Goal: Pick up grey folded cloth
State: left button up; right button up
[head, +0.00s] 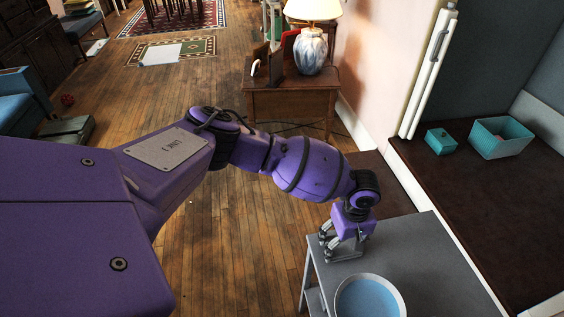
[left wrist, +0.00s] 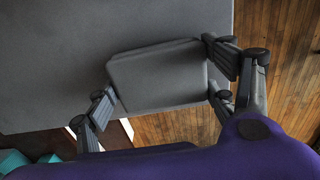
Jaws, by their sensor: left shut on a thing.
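The grey folded cloth (left wrist: 158,76) is a flat rounded block, almost the same grey as the table top. In the left wrist view it sits between the two fingers of my left gripper (left wrist: 163,88), which touch it on opposite sides. In the head view my left gripper (head: 342,246) points down over the left back part of the grey table (head: 420,240). The cloth is largely hidden there by the fingers. I cannot tell whether it is clear of the table top. My right gripper is not in view.
A white-rimmed bowl with a blue inside (head: 370,298) stands at the table's front. A dark bench to the right holds a teal basket (head: 500,138) and a small teal box (head: 440,141). A wooden side table (head: 292,102) with a lamp stands behind. The wooden floor at left is mostly free.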

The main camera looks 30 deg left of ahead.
aim_at(345, 246)
pick_arm(q)
jog(key=shift+r, duration=0.1)
jog(key=shift+r, duration=0.25)
jog(key=r, duration=0.3)
jog(key=shift+s+d+r+p, duration=0.2)
jog(key=shift+s+d+p, duration=0.05)
jog(key=shift+p, duration=0.15)
jog(key=s+d+r+p, duration=0.2)
jog(key=s+d+r, duration=0.5)
jog(key=s+r, duration=0.2)
jog(key=shift+s, duration=1.15)
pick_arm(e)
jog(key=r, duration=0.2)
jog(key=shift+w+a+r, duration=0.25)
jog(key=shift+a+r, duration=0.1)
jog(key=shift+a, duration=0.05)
pick_arm(q)
jog(key=shift+d, duration=0.1)
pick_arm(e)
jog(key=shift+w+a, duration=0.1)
